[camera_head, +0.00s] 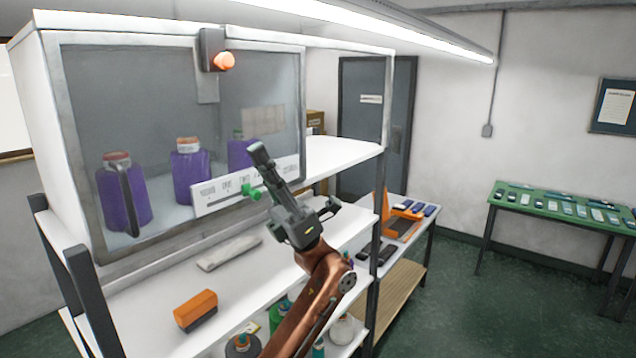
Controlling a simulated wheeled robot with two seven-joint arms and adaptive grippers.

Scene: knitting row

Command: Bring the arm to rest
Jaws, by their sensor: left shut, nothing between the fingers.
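My left gripper (260,154) is shut and empty. It is raised in front of the glass-fronted white cabinet (170,30), with its dark fingers pointing up and to the left. My copper-coloured left arm comes up from the bottom of the view. The fingers overlap the right part of the cabinet front and partly cover a white labelled strip (215,199) with a green knob (250,191). I cannot tell whether they touch it. My right gripper is not in view.
Purple bottles (123,200) stand behind the glass. An orange-and-dark block (195,310) and a pale bar (230,252) lie on the shelf below. More bottles stand lower, near my arm. A side table and a green table (520,205) stand right, with open floor between.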

